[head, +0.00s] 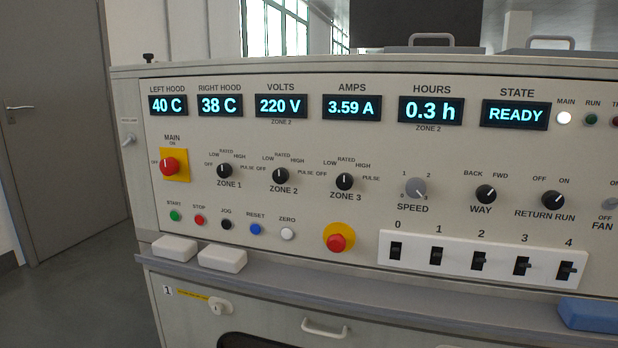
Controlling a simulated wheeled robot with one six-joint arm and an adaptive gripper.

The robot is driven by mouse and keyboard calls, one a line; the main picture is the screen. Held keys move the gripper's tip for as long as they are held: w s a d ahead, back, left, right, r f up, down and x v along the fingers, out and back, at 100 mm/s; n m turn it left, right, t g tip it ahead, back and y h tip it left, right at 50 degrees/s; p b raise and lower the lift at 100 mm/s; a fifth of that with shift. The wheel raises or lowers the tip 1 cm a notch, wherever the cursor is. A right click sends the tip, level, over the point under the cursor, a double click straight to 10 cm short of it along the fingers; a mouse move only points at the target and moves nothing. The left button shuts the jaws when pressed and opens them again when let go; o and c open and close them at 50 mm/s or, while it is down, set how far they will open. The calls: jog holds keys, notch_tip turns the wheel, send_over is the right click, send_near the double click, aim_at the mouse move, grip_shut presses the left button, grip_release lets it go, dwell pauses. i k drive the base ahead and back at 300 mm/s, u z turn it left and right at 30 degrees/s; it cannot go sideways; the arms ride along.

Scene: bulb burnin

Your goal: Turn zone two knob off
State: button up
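The zone 2 knob (285,176) is a round black knob in the middle of a row of three on the cream control panel (400,150). Its white mark appears to point up, toward RATED; OFF is printed at its left. The similar zone 1 knob (224,171) is to its left and the zone 3 knob (344,181) to its right, their marks also roughly upward. My gripper is not in view, and nothing covers the knobs.
A red main switch (169,166) on a yellow plate is at left. A red mushroom button (336,243) and small push buttons sit below the knobs. A grey ledge (330,280) with two white blocks (222,258) juts out below. Floor at left is clear.

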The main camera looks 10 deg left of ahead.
aim_at(281, 175)
jog(key=u, duration=1)
jog(key=k, duration=0.4)
jog(key=u, duration=0.6)
